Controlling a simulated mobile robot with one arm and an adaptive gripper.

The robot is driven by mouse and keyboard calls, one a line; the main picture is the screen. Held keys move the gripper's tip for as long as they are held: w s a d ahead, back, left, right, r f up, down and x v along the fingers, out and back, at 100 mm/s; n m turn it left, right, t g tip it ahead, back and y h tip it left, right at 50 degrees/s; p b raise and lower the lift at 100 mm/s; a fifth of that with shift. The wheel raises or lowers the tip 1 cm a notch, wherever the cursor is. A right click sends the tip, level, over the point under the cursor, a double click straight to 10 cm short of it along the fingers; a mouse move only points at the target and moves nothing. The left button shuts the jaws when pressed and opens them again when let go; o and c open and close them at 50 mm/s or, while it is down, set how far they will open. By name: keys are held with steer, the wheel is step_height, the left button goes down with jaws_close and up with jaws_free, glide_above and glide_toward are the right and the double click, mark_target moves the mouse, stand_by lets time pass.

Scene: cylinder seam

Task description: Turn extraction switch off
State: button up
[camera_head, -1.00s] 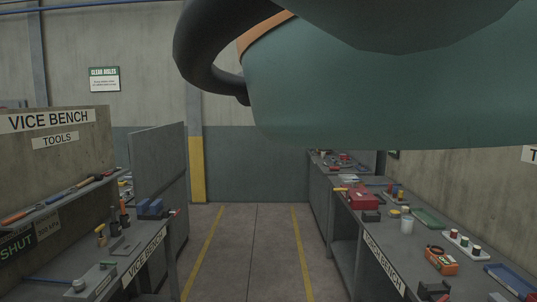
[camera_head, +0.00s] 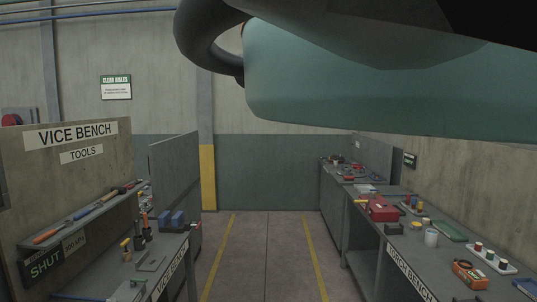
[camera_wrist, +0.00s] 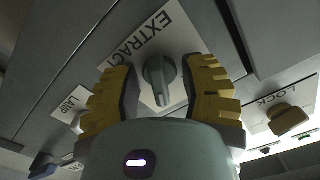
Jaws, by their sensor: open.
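The extraction switch (camera_wrist: 159,80) is a grey rotary knob on a white plate lettered "EXTRACT" (camera_wrist: 138,40), shown in the wrist view. The knob's grip points down the picture, tilted slightly. My gripper (camera_wrist: 166,72) is open, with its yellow and dark fingers to the left and right of the knob. There is a gap on each side, and I cannot tell the depth between fingertips and knob. The switch is not visible in the head view, where part of my own arm covers the upper right.
In the wrist view, a "LOCK" plate with a tan knob (camera_wrist: 288,119) is at right and a "LAMP" plate (camera_wrist: 69,105) at left. In the head view, the vice bench (camera_head: 75,160) is left and another bench (camera_head: 410,262) right, with a clear aisle between.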

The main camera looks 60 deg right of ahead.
steer(key=shift+o, duration=0.5)
jaws_close()
steer(key=shift+f+n+b, duration=0.3)
steer(key=shift+f+b, duration=0.05)
steer(key=shift+b, duration=0.95)
steer(key=n+b, duration=0.2)
steer(key=b, duration=0.4)
steer(key=shift+f+b, duration=0.15)
steer(key=shift+b, duration=0.25)
steer(key=n+b, duration=0.3)
steer(key=b, duration=0.4)
steer(key=shift+n, duration=0.4)
steer(key=shift+r+n+b, duration=0.25)
steer(key=shift+n+b, duration=0.95)
steer(key=shift+b, duration=0.05)
steer(key=shift+r+n+b, duration=0.1)
steer(key=shift+n+b, duration=0.85)
steer(key=shift+n, duration=0.55)
